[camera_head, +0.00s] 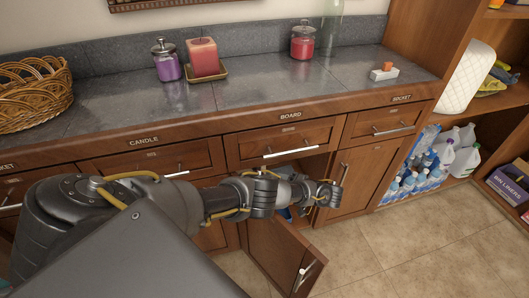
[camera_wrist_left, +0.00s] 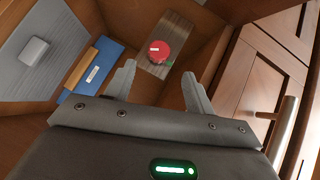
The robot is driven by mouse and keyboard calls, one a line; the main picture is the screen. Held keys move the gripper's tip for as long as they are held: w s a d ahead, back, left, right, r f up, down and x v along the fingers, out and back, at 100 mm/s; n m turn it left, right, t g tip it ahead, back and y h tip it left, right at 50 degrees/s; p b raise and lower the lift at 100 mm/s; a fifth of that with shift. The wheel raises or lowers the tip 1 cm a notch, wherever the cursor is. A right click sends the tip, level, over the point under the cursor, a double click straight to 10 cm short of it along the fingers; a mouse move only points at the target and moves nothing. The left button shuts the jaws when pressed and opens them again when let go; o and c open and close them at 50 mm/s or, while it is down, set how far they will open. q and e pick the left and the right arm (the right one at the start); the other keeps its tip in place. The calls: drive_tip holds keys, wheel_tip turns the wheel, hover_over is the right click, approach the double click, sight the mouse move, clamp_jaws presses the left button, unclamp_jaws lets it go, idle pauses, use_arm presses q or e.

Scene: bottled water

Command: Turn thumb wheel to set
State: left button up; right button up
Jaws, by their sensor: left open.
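A round red wheel (camera_wrist_left: 160,51) with a small white label sits on a wood-grain panel (camera_wrist_left: 182,33) inside an open cabinet. My left gripper (camera_wrist_left: 159,84) is open, its two pale fingers apart on either side of the wheel's line, with the wheel beyond the fingertips. No contact with the wheel shows. In the head view my left arm reaches across to the cabinet under the drawer marked BOARD (camera_head: 291,150); the wheel is hidden there. My right gripper is not in view.
The cabinet's open door (camera_head: 275,250) stands out toward the floor. In the wrist view, a blue item (camera_wrist_left: 95,68) and a grey panel (camera_wrist_left: 38,48) lie left of the wheel. A closed door with a metal handle (camera_wrist_left: 289,120) is at the right.

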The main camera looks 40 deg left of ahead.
use_arm(q)
drive_tip(key=b+x, duration=0.1)
drive_tip(key=x, duration=0.6)
drive_tip(key=shift+a, duration=0.3)
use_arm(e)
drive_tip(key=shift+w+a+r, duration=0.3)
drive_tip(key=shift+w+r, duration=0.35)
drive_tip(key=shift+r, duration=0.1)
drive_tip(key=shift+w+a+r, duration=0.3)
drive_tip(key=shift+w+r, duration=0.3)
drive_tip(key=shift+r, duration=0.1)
use_arm(q)
drive_tip(key=shift+f, duration=0.1)
